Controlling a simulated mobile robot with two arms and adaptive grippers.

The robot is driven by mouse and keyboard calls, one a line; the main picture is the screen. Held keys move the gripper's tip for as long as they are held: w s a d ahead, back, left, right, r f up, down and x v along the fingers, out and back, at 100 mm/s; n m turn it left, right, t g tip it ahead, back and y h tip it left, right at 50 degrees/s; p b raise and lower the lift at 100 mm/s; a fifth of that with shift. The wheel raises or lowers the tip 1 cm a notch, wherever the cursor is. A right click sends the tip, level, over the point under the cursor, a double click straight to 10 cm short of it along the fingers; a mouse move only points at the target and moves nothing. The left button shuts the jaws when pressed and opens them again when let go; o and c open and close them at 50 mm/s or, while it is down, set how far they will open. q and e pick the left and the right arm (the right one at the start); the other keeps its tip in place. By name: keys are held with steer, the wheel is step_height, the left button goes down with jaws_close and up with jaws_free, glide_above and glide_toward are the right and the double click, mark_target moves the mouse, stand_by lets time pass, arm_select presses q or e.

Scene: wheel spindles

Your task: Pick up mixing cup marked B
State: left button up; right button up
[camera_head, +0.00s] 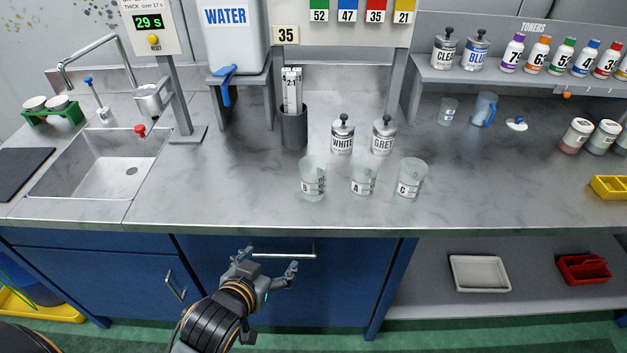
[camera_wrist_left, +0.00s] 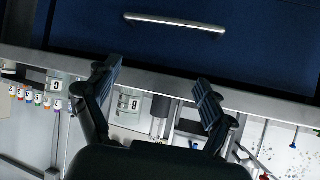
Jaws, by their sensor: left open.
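Three clear mixing cups stand upright in a row near the front of the steel counter. The left cup (camera_head: 313,180) carries a label that reads as B; the middle one (camera_head: 364,176) is marked A and the right one (camera_head: 410,180) is marked C. In the left wrist view, upside down, cup B (camera_wrist_left: 128,108) shows between the fingers and cup C (camera_wrist_left: 57,90) shows to the left. My left gripper (camera_head: 269,260) is open and empty, below the counter edge in front of the blue cabinet, lower and left of cup B. My right gripper is not in view.
The WHITE can (camera_head: 343,137) and GREY can (camera_head: 383,138) stand just behind the cups. A dark holder with strips (camera_head: 293,128) stands behind cup B. The counter's front edge (camera_head: 260,231) and a drawer handle (camera_head: 284,254) lie near my left gripper. Counter left of cup B is clear.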

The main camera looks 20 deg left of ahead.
mark_target(308, 176)
arm_select(q)
steer(key=w+d+r+t+h, duration=0.2)
steer(key=w+r+t, duration=0.4)
steer(key=r, duration=0.4)
steer(key=shift+m, duration=0.3)
steer(key=w, duration=0.2)
steer(key=w+d+p, duration=0.1)
steer(key=w, duration=0.4)
steer(key=shift+w+d+r, duration=0.2)
steer(key=shift+r, duration=0.05)
steer(key=shift+w+p, duration=0.4)
steer(key=shift+w, duration=0.5)
steer(key=w, duration=0.4)
steer(key=shift+w+d+f+p, duration=0.1)
steer(key=shift+f+p, duration=0.2)
steer(key=shift+p, duration=0.05)
steer(key=shift+c, duration=0.4)
steer(key=c, duration=1.1)
